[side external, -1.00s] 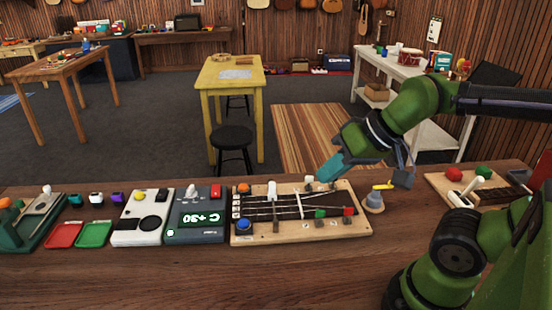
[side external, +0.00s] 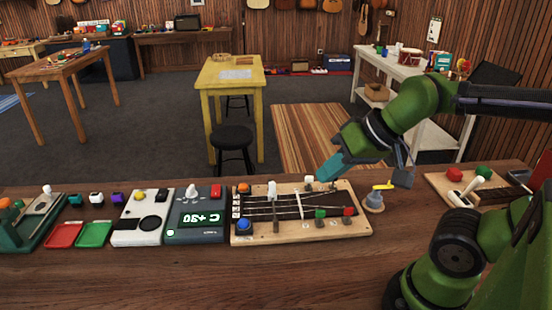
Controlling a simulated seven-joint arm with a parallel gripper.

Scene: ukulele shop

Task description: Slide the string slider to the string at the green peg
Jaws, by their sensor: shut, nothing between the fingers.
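The string board (side external: 255,240) is a pale wooden base with a dark fretted neck and several strings. A white-topped upright piece (side external: 271,190) stands across the strings left of the middle; it looks like the string slider, though the view is too small to be sure. The green peg (side external: 320,212) is on the near right part of the board, with a red peg (side external: 348,211) to its right. My gripper (side external: 325,177) is shut and empty, its teal tip by the board's far right part, close to a small white-topped peg (side external: 308,180). I cannot tell whether it touches anything.
A blue knob (side external: 243,225) and an orange knob (side external: 243,188) sit at the board's left end. A tuner box (side external: 197,235) stands directly left. A grey stand with a yellow piece (side external: 375,203) is close on the right. The near bench strip (side external: 270,275) is clear.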

